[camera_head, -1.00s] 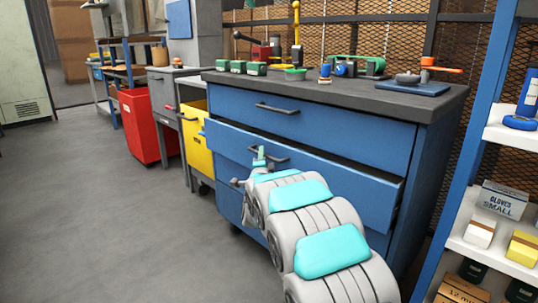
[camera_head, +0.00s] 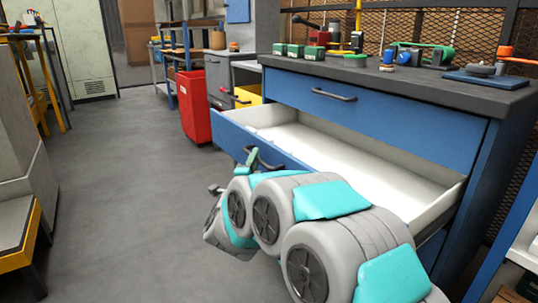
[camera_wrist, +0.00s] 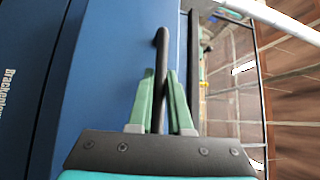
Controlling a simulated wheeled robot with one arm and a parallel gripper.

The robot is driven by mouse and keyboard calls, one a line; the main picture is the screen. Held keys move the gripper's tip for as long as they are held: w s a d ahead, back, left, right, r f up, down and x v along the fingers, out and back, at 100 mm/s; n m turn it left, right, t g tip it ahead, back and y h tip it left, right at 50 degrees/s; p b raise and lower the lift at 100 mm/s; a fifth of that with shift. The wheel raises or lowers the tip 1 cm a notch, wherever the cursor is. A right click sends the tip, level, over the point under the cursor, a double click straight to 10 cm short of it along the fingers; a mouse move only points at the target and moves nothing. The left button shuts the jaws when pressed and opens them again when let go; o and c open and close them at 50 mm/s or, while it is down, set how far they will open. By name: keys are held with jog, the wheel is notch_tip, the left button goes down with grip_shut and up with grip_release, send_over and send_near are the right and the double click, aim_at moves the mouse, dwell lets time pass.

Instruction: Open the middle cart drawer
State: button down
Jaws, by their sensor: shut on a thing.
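The blue cart (camera_head: 478,170) has a dark top and blue drawer fronts. Its middle drawer (camera_head: 345,158) is pulled far out, and its white inside looks empty. My gripper (camera_head: 250,158) is at the dark bar handle on the drawer's front. In the wrist view, the green fingers of my gripper (camera_wrist: 162,105) are shut around the handle (camera_wrist: 161,60), one on each side, against the blue drawer front (camera_wrist: 110,75). The top drawer (camera_head: 345,100) is shut. My arm hides part of the middle drawer's front and the lower drawer.
Small green boxes (camera_head: 297,51), tools and a blue tray (camera_head: 485,78) lie on the cart top. A red bin (camera_head: 194,106) stands behind to the left. A grey and yellow unit (camera_head: 18,200) is at the left edge. Open floor (camera_head: 130,180) lies between.

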jog(key=shift+s+a, duration=0.45)
jog(key=shift+a, duration=0.2)
jog(key=c, duration=0.8)
grip_release()
jog(key=shift+c, duration=0.2)
jog(key=v, duration=0.7)
jog(key=shift+s, duration=0.4)
jog(key=shift+w, duration=0.1)
